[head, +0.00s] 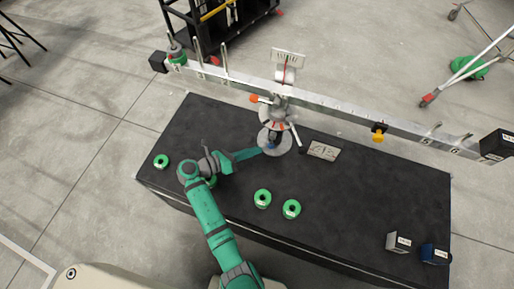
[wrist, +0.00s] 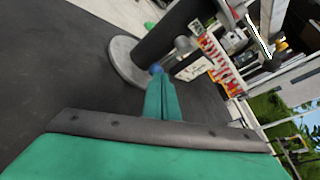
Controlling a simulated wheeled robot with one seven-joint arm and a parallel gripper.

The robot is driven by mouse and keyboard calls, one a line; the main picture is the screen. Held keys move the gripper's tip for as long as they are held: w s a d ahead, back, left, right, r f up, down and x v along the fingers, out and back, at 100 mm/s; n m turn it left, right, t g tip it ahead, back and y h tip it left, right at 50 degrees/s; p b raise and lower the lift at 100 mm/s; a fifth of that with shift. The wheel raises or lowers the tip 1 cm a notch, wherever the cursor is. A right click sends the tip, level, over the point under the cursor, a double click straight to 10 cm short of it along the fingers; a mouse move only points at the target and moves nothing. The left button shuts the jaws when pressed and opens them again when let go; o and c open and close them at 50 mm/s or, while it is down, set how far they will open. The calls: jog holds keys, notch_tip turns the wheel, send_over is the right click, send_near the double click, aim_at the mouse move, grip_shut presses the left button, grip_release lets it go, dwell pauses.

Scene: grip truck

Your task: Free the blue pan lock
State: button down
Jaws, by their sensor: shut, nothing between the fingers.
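The blue pan lock (head: 271,145) is a small blue knob low on the upright of a metal stand (head: 274,140) with a round base. It also shows in the wrist view (wrist: 156,69), just beyond my fingertips. My gripper (head: 261,151) reaches in from the left with its green fingers closed together and empty. In the wrist view the shut fingers (wrist: 161,85) point at the knob. They look very close to it; I cannot tell whether they touch. Part of the knob is hidden behind the fingertips.
An orange knob (head: 254,98) sits higher on the stand. Green ring weights (head: 263,198) lie on the black table (head: 350,215). A grey block (head: 398,243) and a blue block (head: 435,254) stand at the right.

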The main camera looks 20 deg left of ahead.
jog(key=v, duration=1)
jog(key=shift+s, duration=0.25)
jog(key=shift+f, duration=0.1)
